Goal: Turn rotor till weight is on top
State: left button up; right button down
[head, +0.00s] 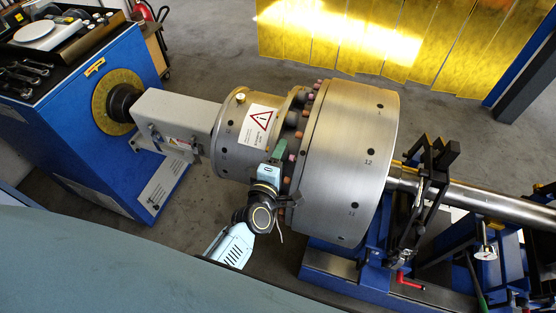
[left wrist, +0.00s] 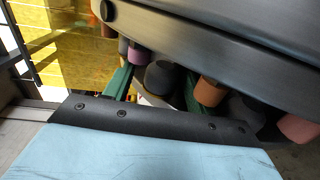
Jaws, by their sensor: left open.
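The rotor is a big steel drum (head: 345,165) with stamped numbers, 12 among them, joined to a narrower steel cylinder (head: 232,125) on its left. Between them runs a ring of small plugs (head: 301,122), pink, orange and dark. I cannot tell which plug is the weight. My left gripper (head: 277,160) is at the lower front of this ring, its green finger among the plugs. In the left wrist view its green fingers (left wrist: 157,86) are apart, with a dark grey plug (left wrist: 163,76) between them; contact cannot be told. Orange (left wrist: 209,91) and pink (left wrist: 298,127) plugs are close by.
A blue drive cabinet (head: 85,125) with tools on top stands left. A blue stand (head: 335,262) with black clamps (head: 432,180) carries the steel shaft (head: 490,202) at right. A yellow strip curtain (head: 345,35) hangs behind. Grey floor (head: 205,45) lies open behind the rotor.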

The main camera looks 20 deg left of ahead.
pick_arm(q)
jog(key=s+r, duration=0.1)
jog(key=s, duration=1.2)
jog(key=shift+s, duration=0.15)
dwell(0.3)
jog(key=s+f+m+g+h, duration=0.1)
jog(key=s+f+m+g, duration=0.4)
jog(key=f, duration=0.8)
jog(key=s+f+m+g+h, duration=0.1)
jog(key=s+f+m+g, duration=0.35)
jog(key=f, duration=0.75)
jog(key=s+a+f+m+g, duration=0.2)
jog(key=s+a+f+m, duration=0.1)
jog(key=s, duration=0.4)
jog(key=s+a+f+m+g+y+b, duration=0.1)
jog(key=s+a+f+m+g, duration=0.1)
jog(key=s+f, duration=0.4)
jog(key=s+a+f+m+g+y, duration=0.1)
jog(key=s+a+f+m, duration=0.3)
jog(key=s, duration=0.4)
jog(key=shift+a+f+m+g+b, duration=0.35)
jog(key=shift+f+m+g, duration=0.3)
jog(key=shift+m, duration=0.4)
